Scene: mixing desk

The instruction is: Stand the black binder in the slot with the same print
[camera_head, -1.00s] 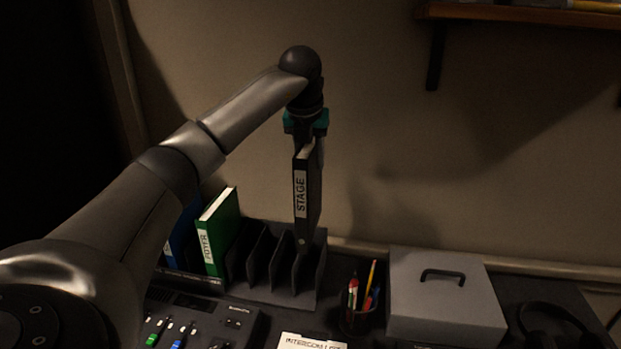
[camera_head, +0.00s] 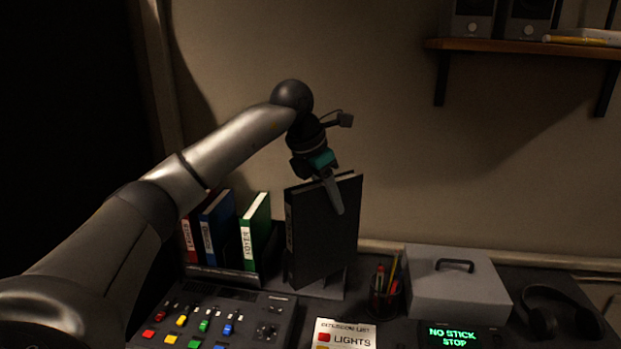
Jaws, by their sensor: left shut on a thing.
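My left gripper (camera_head: 333,195) is shut on the top edge of the black binder (camera_head: 320,235). The binder hangs nearly upright, slightly tilted, its broad cover toward me and its narrow spine at the left, where the label is too oblique to read. Its lower end is in front of or over the right part of the dark rack (camera_head: 332,287); I cannot tell whether it touches. The binder hides most empty slots, and I can read no slot print. A red (camera_head: 190,240), a blue (camera_head: 219,230) and a green binder (camera_head: 255,233) stand in the rack's left part. My right gripper is not in view.
A mixing desk (camera_head: 215,312) lies in front of the rack. A pen cup (camera_head: 384,300) and a grey box with a handle (camera_head: 455,288) stand to the right, with headphones (camera_head: 560,310) beyond. A lit sign (camera_head: 455,336) and an intercom list (camera_head: 343,334) are in front.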

